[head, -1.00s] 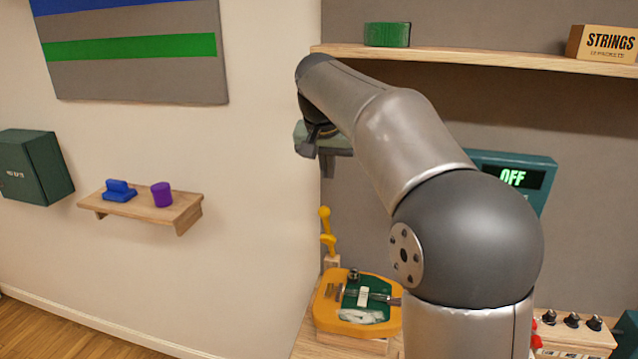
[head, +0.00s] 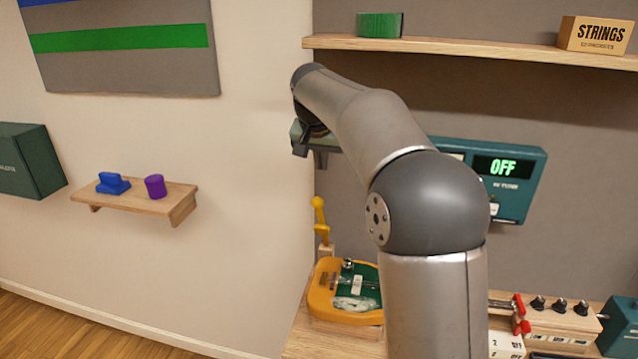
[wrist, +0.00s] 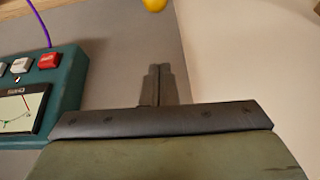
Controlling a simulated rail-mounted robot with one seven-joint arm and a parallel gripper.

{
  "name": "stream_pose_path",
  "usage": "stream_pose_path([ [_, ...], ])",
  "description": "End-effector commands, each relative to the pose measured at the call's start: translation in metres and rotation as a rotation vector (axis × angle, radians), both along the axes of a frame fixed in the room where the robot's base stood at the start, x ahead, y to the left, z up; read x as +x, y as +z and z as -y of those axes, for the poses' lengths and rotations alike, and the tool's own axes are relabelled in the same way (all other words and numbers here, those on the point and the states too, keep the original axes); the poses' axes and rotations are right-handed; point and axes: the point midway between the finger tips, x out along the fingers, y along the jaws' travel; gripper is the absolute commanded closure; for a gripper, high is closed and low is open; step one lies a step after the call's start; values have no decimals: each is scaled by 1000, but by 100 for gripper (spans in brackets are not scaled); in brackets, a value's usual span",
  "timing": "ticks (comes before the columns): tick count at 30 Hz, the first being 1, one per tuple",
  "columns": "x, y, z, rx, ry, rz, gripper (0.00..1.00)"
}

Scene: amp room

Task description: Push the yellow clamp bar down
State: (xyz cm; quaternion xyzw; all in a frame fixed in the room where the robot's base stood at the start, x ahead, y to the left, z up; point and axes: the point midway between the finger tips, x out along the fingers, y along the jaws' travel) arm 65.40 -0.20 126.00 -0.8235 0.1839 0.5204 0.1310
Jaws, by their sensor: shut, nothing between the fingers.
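The yellow clamp bar (head: 321,221) stands upright with a round knob on top, on a small wooden post behind the orange-rimmed board at the wall corner. In the wrist view a yellow ball (wrist: 154,5), which looks like its knob, is cut off by the top edge. My gripper (head: 300,150) is above the bar and slightly left of it in the head view, apart from it. In the wrist view its fingers (wrist: 158,84) are together and empty. The lower part of the bar is not visible in the wrist view.
An orange-rimmed board (head: 318,298) with green parts lies on the bench below. A teal box reading OFF (head: 520,190) hangs right, behind my arm. A long shelf (head: 450,47) runs above. A small shelf (head: 130,198) is on the left wall.

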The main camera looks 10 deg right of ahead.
Motion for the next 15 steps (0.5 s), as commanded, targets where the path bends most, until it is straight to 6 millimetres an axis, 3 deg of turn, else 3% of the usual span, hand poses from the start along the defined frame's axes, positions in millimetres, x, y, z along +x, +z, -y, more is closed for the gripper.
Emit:
stream_pose_path([
  [5, 14, -34, 7, 0, 0, -5, 100],
  [9, -3, -44, -3, -1, 3, -1, 100],
  [15, -13, -54, -8, 0, 1, 0, 100],
])
